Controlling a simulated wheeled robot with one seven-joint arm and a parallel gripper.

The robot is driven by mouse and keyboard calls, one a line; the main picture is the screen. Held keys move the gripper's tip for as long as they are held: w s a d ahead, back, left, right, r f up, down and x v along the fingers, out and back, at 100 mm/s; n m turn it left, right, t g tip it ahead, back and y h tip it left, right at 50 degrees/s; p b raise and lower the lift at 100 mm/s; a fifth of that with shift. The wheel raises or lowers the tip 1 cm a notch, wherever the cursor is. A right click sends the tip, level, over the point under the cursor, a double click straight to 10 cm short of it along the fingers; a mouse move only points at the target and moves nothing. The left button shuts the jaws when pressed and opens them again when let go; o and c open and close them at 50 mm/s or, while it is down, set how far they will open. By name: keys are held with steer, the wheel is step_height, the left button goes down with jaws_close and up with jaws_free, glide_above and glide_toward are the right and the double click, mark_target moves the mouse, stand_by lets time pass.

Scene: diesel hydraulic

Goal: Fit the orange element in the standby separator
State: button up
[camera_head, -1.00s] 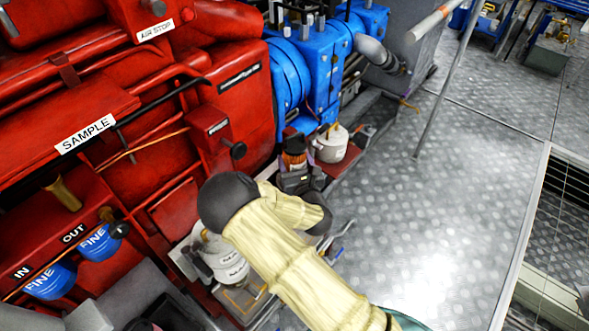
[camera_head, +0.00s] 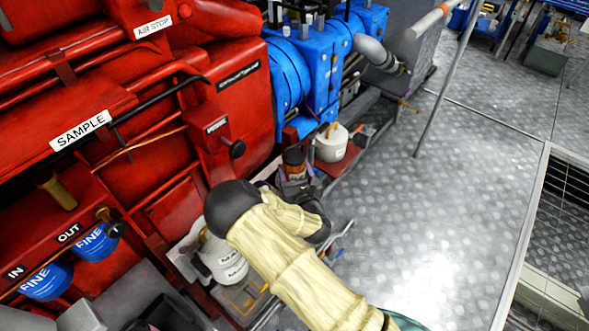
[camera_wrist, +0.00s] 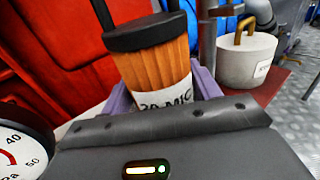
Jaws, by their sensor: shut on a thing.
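The orange pleated element (camera_wrist: 158,68) has a black top cap and a white label that seems to end in "MIC". It stands close to upright, slightly tilted in the wrist view, between the purple fingers of my gripper (camera_wrist: 160,90), which is shut on it. Its lower end is hidden behind the gripper body. In the head view the element (camera_head: 294,157) shows small and dark, just above my gripper (camera_head: 294,178), beside the red engine. I cannot tell which part is the standby separator.
A white canister with a brass handle (camera_head: 331,146) stands on a red ledge right of the element. Blue pump housings (camera_head: 305,75) are behind. The patterned metal floor (camera_head: 430,210) to the right is clear.

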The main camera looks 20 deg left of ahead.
steer(key=shift+f, duration=0.2)
steer(key=o, duration=1.1)
steer(key=shift+f, duration=0.1)
steer(key=shift+s, duration=0.1)
steer(key=shift+r+p, duration=0.35)
steer(key=shift+r, duration=0.15)
steer(key=v, duration=1.1)
steer(key=shift+s+d+r, duration=0.2)
steer(key=shift+s, duration=0.1)
